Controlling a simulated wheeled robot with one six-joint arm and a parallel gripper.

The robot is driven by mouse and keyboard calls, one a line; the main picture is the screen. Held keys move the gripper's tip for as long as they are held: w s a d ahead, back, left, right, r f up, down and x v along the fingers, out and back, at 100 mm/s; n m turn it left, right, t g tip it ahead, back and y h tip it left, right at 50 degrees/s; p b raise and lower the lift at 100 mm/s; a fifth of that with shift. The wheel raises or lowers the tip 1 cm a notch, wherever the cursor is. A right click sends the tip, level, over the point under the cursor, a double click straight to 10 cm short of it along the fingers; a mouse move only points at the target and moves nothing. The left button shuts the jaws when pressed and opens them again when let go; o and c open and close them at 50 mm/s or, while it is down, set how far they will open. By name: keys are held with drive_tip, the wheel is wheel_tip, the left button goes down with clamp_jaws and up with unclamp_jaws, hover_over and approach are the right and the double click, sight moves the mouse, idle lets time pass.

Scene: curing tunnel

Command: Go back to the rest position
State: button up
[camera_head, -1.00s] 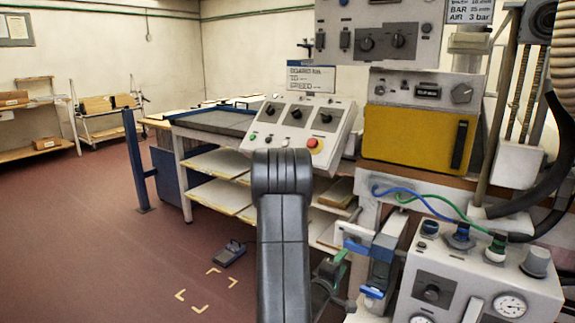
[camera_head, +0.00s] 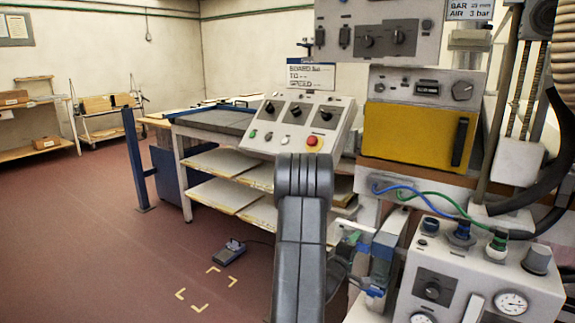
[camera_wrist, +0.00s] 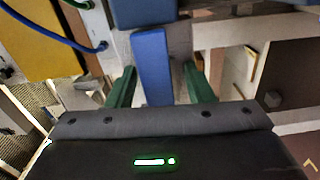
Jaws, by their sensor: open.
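My gripper (camera_wrist: 158,78) shows in the wrist view as two green fingers, apart from each other. A blue bar (camera_wrist: 152,62) hangs down from a blue block (camera_wrist: 142,12) and shows between the fingers; I cannot tell how far beyond the fingertips it lies. In the head view my gripper (camera_head: 349,243) is small and partly hidden behind my grey arm link. It is just left of a blue-and-grey fixture (camera_head: 384,248) at the side of the gauge box. I see nothing held.
The gauge box (camera_head: 480,272) with blue and green hoses stands at the right, near my arm. A sloped control panel (camera_head: 297,124) and a yellow-fronted unit (camera_head: 412,137) are behind. A foot pedal (camera_head: 229,252) lies on the floor beside corner marks. The left floor is clear.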

drive_tip(key=shift+a+f+m+b, duration=0.15)
drive_tip(key=shift+m+b, duration=0.2)
drive_tip(key=shift+m, duration=0.45)
drive_tip(key=shift+d+f+m+b, duration=0.1)
drive_tip(key=shift+m+b, duration=0.2)
drive_tip(key=shift+m, duration=0.5)
drive_tip(key=shift+a, duration=0.1)
